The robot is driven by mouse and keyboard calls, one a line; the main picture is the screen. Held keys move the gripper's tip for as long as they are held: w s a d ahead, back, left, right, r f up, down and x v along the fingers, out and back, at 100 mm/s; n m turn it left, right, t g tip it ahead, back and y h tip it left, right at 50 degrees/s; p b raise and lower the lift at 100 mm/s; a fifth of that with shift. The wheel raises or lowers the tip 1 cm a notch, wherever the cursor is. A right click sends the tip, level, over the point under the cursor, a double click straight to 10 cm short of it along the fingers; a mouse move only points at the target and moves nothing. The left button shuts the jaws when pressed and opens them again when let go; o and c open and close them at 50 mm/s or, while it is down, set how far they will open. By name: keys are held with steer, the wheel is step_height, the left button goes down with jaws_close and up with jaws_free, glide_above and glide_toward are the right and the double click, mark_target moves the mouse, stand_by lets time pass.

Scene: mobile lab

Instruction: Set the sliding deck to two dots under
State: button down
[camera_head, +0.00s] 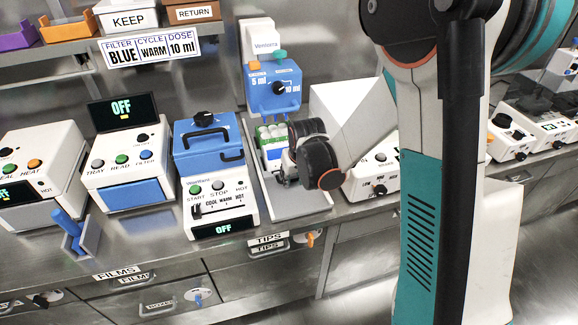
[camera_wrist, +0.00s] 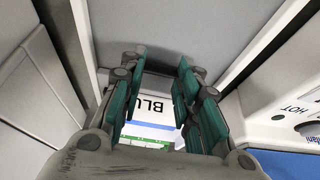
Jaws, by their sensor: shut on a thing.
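The sliding deck, a low carriage with a rack of green-and-white tubes (camera_head: 269,134), stands on a long pale base (camera_head: 305,208) below the blue dispenser head (camera_head: 274,88). My gripper (camera_head: 284,177) is low over this base, at the front of the rack, partly hidden by my dark wrist. In the wrist view, the teal fingers of my gripper (camera_wrist: 156,88) point at a white label reading "BLU" (camera_wrist: 152,106) with green beneath it. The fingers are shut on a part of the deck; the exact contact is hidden. I cannot make out any dot marks.
A blue-lidded heater (camera_head: 208,150) stands close left of the base, and a reader with a blue drawer (camera_head: 130,165) is further left. A white machine (camera_head: 372,172) is close on the right. The front of the base is clear.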

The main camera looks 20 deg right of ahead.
steer(key=shift+s+f, duration=0.2)
steer(key=shift+s, duration=0.2)
steer(key=c, duration=1.2)
jaws_free()
steer(key=shift+w+r, duration=0.1)
steer(key=shift+r, duration=0.5)
steer(key=o, duration=0.8)
steer(key=v, duration=0.5)
steer(key=shift+s, duration=0.25)
steer(key=shift+v, duration=3)
steer(key=shift+w, duration=0.1)
